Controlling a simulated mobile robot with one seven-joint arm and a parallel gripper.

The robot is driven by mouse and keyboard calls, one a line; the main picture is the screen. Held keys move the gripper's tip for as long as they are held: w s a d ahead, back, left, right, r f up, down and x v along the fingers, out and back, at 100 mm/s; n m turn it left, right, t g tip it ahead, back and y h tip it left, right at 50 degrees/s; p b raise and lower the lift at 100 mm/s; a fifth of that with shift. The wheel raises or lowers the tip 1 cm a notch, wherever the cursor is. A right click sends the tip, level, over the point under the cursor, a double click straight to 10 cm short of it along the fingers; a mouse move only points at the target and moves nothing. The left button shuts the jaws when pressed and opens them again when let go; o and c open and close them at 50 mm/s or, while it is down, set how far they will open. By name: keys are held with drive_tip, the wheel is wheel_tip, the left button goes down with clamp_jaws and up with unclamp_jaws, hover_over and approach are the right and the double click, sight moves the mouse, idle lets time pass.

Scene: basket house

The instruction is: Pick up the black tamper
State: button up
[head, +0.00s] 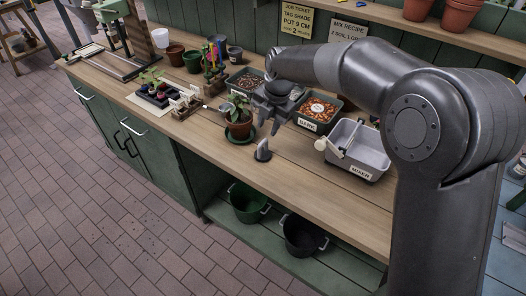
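A small dark upright object with a lighter grey face, which looks like the black tamper (263,151), stands on the wooden bench top near its front edge. It is right of and nearer than the potted plant. My gripper (268,123) is above the bench, pointing down, beyond and higher than the tamper in the picture. Its two fingers look spread apart, with nothing visible between them. The gripper does not appear to touch the tamper.
A potted plant (239,124) on a green saucer stands close to the left of the gripper. A grey tub labelled mixer (372,158) is to the right, and a bin of brown chips (318,108) is behind. The bench front around the tamper is clear.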

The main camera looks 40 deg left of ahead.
sight(264, 141)
drive_tip(key=f, duration=0.3)
drive_tip(key=a+f, duration=0.1)
drive_tip(key=f, duration=0.5)
drive_tip(key=shift+w+a, duration=0.1)
drive_tip(key=shift+a, duration=0.3)
drive_tip(key=shift+r, duration=0.1)
drive_tip(key=shift+c, duration=0.3)
clamp_jaws()
